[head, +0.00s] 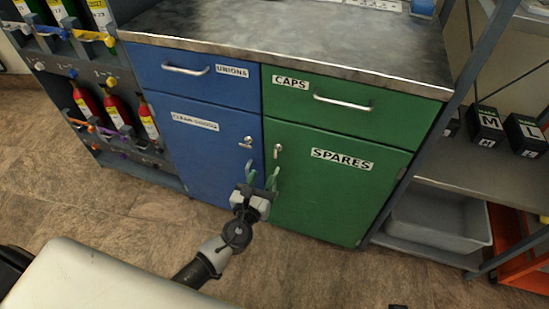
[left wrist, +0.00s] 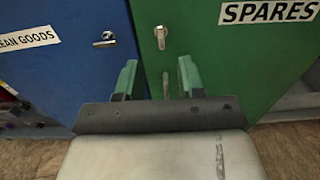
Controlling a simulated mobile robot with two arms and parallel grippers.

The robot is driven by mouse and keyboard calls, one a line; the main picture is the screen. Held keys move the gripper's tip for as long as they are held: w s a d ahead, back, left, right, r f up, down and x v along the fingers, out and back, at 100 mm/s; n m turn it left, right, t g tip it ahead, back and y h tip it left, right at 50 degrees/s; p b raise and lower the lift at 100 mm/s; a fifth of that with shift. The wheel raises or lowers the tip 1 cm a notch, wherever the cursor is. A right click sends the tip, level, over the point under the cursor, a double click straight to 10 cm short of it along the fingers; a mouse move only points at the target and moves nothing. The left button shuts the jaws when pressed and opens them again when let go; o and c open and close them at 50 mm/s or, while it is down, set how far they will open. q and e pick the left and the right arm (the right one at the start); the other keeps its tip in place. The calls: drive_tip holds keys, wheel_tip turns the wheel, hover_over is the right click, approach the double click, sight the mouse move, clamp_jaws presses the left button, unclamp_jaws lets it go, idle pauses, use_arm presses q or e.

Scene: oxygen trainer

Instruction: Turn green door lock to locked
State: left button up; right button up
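The green door (head: 335,185) is shut and carries a "SPARES" label. Its silver lock (head: 277,150) sits near the door's upper left edge, and its knob looks roughly upright. The lock also shows in the left wrist view (left wrist: 161,37), upright, above and between my fingers. My left gripper (head: 261,178) is in front of the doors just below the lock, apart from it. Its two green fingers (left wrist: 157,80) are spread with nothing between them. My right gripper is not in view.
The blue door (head: 195,150), labelled "CLEAN GOODS", is beside the green one, with its own lock (head: 247,142) turned closer to level. Drawers with bar handles are above both doors. A bottle rack (head: 110,110) stands left; a shelf with a grey bin (head: 435,222) stands right.

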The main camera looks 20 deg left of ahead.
sight(275, 152)
use_arm(q)
drive_tip(key=w, duration=0.4)
drive_tip(key=w+b, duration=0.1)
drive_tip(key=w, duration=0.4)
drive_tip(key=shift+w+d, duration=0.2)
drive_tip(key=shift+w, duration=0.5)
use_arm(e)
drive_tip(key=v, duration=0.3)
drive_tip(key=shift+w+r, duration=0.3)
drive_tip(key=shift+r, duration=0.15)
use_arm(q)
clamp_jaws()
